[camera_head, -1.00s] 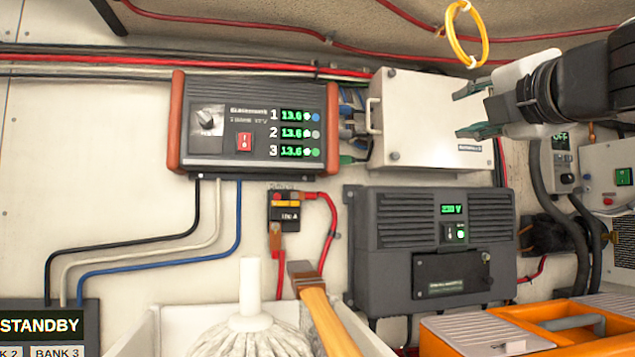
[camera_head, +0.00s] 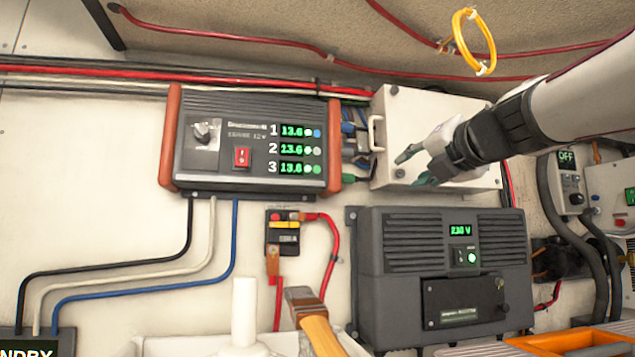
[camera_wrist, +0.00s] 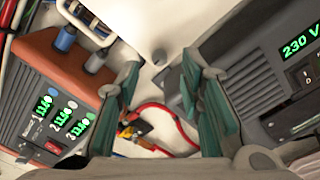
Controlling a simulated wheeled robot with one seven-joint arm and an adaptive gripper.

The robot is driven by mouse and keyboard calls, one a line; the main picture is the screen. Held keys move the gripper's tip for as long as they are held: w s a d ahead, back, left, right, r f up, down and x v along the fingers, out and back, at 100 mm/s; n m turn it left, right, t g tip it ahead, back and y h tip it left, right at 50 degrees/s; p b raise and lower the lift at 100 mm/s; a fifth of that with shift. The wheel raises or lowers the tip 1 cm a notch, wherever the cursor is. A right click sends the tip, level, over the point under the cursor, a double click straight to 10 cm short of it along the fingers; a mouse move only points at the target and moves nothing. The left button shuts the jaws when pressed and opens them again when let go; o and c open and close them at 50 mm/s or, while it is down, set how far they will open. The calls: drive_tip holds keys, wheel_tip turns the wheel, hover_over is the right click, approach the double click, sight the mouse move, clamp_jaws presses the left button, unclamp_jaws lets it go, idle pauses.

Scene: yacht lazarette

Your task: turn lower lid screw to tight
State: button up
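The white box lid (camera_head: 425,115) is on the wall at the upper right in the head view. Its lower screw (camera_head: 399,173), a small grey round knob, is near the lid's lower left corner. My gripper (camera_head: 411,170) is in front of the lid's lower part, fingertips close to that screw. In the wrist view the screw (camera_wrist: 159,57) lies between and beyond the two green fingertips of my gripper (camera_wrist: 159,70). The fingers are open with nothing between them. No contact with the screw shows. Its turn position cannot be read.
A charger with red-brown ends (camera_head: 255,140) is left of the lid, with cable plugs between. A dark inverter (camera_head: 445,270) is just below. A yellow ring (camera_head: 472,40) hangs above.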

sight(402, 174)
drive_tip(key=shift+w+a, duration=0.2)
drive_tip(key=shift+w, duration=0.7)
drive_tip(key=shift+w+a, duration=0.15)
drive_tip(key=shift+w, duration=0.7)
clamp_jaws()
